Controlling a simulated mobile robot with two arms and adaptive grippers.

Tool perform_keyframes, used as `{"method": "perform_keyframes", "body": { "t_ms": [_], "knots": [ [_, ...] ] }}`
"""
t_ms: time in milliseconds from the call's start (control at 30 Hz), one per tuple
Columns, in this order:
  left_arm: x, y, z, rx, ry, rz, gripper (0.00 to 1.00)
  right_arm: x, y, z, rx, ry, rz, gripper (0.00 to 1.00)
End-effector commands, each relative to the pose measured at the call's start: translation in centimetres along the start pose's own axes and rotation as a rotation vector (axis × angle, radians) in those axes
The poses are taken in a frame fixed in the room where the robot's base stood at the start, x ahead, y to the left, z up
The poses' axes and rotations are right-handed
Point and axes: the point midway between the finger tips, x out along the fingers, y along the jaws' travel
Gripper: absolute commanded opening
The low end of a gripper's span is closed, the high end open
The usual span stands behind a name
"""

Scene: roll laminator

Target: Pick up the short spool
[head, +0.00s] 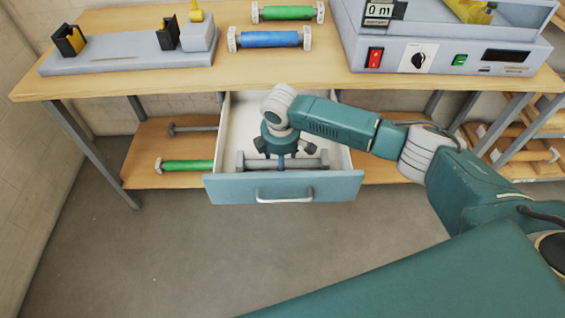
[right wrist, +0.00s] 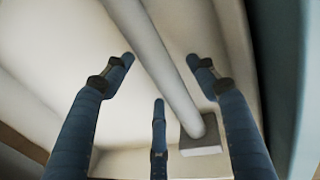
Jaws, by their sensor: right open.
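A bare grey spool (head: 305,164) with square end flanges lies across the open drawer (head: 235,190) under the table. In the right wrist view its grey rod (right wrist: 160,55) runs diagonally, with one square end flange (right wrist: 201,138) near the drawer wall. My right gripper (head: 285,155) reaches down into the drawer over this spool. Its three fingers (right wrist: 160,75) are spread open, with the rod between them in the picture. I cannot tell whether they touch it. The gripper hides part of the spool. My left gripper is not in view.
A green spool (head: 187,166) and another grey spool (head: 194,129) lie on the lower shelf at left. Green (head: 287,13) and blue (head: 269,39) spools lie on the tabletop, between a grey stand (head: 120,51) and the laminator (head: 440,58). The drawer walls surround my gripper closely.

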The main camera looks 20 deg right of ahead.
Motion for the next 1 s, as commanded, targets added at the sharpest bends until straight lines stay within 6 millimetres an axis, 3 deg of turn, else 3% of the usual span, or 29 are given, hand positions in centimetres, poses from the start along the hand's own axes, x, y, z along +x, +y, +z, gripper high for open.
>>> {"method": "perform_keyframes", "body": {
  "t_ms": [100,300,367,767,1000],
  "knots": [
    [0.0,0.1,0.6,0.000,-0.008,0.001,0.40,0.0,0.0,0.0,-0.001,0.000,0.000,0.56],
    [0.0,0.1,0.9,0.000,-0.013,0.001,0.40,0.0,0.0,0.0,-0.001,0.000,-0.001,0.16],
    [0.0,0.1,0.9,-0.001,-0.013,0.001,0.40,0.0,0.0,0.0,-0.001,0.000,-0.001,0.07],
    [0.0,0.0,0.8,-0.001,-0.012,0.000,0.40,-0.8,0.1,-0.1,-0.001,0.001,0.000,0.07],
    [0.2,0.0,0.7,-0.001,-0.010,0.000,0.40,-4.8,1.1,-0.1,-0.001,0.003,0.004,0.07]
  ]
}}
